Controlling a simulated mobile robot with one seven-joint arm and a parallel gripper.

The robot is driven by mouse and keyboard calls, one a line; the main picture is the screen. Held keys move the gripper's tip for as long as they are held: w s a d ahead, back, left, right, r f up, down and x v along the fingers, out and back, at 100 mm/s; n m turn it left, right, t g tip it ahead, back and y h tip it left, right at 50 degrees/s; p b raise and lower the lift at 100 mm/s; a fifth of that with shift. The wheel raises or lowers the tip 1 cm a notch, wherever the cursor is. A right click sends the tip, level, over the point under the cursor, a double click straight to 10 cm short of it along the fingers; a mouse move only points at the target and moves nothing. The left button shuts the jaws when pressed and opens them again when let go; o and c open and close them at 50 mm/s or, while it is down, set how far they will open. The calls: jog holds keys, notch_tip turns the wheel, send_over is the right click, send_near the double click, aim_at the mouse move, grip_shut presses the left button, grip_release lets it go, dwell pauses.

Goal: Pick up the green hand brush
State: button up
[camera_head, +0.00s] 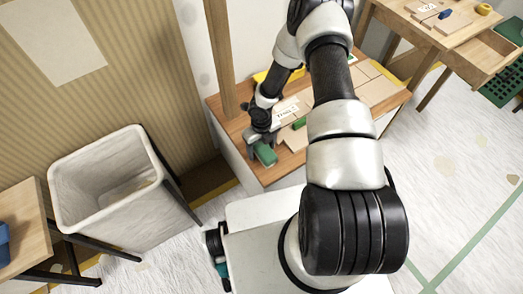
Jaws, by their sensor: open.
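A green block-like thing (265,154), which looks like the green hand brush, lies near the front left corner of the wooden-topped bench (287,167). My gripper (261,138) is over the bench right at this green thing, pointing down, with its jaws open. The fingers are small and dark here, and I cannot tell whether they straddle the green thing or touch it. A second, smaller green piece (299,123) lies a little to the right and further back. My arm hides part of the bench.
Flat boards (375,88) and a printed sheet (287,110) lie on the bench. A wooden post (220,55) stands close to the left of my gripper. A large pale bin (110,190) is at left. Another table (440,30) stands at upper right. The floor at right is mostly clear.

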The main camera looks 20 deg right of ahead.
aim_at(262, 146)
jog(key=shift+f, duration=0.1)
jog(key=c, duration=1.2)
notch_tip(262, 146, up, 10)
jog(key=p, duration=0.2)
jog(key=shift+p, duration=0.3)
